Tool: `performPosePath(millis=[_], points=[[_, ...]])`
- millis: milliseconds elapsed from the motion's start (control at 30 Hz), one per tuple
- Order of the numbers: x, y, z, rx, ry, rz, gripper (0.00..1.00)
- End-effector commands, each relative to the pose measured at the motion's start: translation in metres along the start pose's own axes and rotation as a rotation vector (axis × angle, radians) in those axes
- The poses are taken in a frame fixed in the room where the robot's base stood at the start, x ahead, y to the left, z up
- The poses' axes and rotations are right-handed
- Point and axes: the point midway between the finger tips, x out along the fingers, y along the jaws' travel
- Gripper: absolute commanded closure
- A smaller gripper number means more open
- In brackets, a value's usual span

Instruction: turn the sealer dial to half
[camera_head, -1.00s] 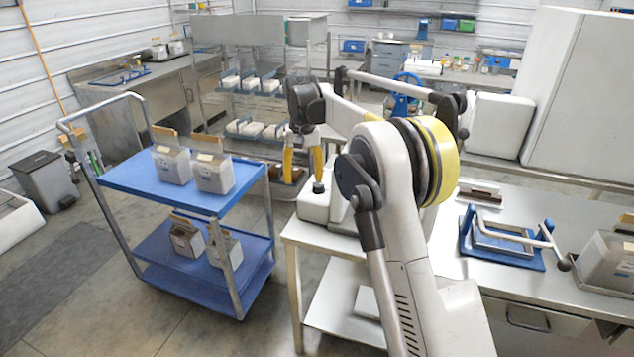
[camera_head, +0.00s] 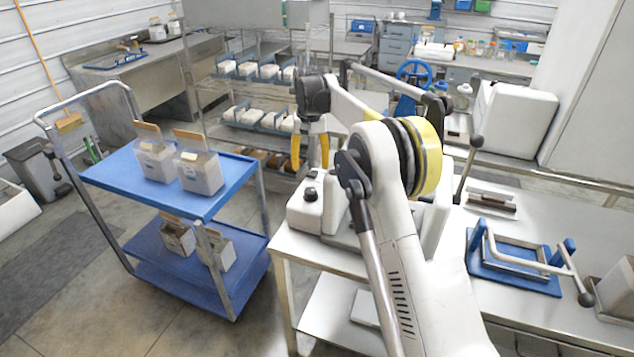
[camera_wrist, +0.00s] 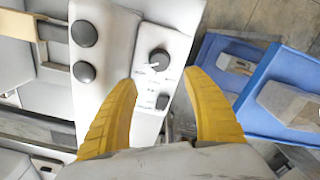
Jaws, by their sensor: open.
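The sealer is a white machine (camera_head: 304,214) on a steel table, partly hidden behind my arm in the head view. Its dial (camera_wrist: 159,60) is a round black knob with a white pointer aimed toward the lower left in the wrist view. Small printed marks sit around it, too small to read. A dark switch (camera_wrist: 162,101) is just below the dial. My gripper (camera_wrist: 162,78) is open and empty, its two yellow fingers pointing at the panel with the dial between and just beyond the tips. In the head view my gripper (camera_head: 311,166) hangs above the sealer's front end.
Two black round knobs (camera_wrist: 84,52) sit left of the dial. A blue cart (camera_head: 220,193) with several boxes stands at the left. A blue-based frame press (camera_head: 515,278) and a long lever with a black knob (camera_head: 476,141) are at the right. Shelves stand behind.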

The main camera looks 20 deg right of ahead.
Motion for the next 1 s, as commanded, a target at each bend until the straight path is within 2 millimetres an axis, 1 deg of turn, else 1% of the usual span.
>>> performPosePath(millis=[133,233,500,600,700,800,1000], points=[[0.005,-0.001,0.0,-0.001,0.0,0.0,0.41],[0.017,-0.001,0.0,-0.001,0.0,0.0,0.41],[0.072,0.0,0.0,-0.001,0.0,0.0,0.41],[0.088,0.0,0.001,-0.001,0.0,0.0,0.41],[0.1,0.0,0.0,-0.001,0.0,0.0,0.41],[0.106,0.0,0.001,-0.001,0.0,0.0,0.41],[0.108,0.0,0.001,-0.001,0.0,0.0,0.41]])
